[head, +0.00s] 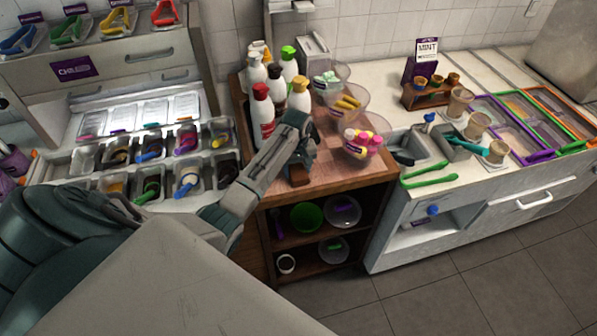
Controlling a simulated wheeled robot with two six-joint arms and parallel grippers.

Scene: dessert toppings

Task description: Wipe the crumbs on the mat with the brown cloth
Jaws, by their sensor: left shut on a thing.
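My left gripper (299,170) reaches down over the front part of the wooden cabinet top. It is shut on a small brown piece, which looks like the brown cloth (299,182), near the front edge of the top. The gripper hides most of the cloth. A reddish patterned area, which may be the mat (335,137), shows to the right of the gripper and partly behind it. I cannot make out crumbs at this size. My right gripper is not in view.
Several sauce bottles (262,110) stand close behind and left of the gripper. Clear bowls with toppings (361,146) stand along the right side of the wooden top (345,178). Topping tubs with scoops lie to the left. A white counter (480,180) with cups adjoins on the right.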

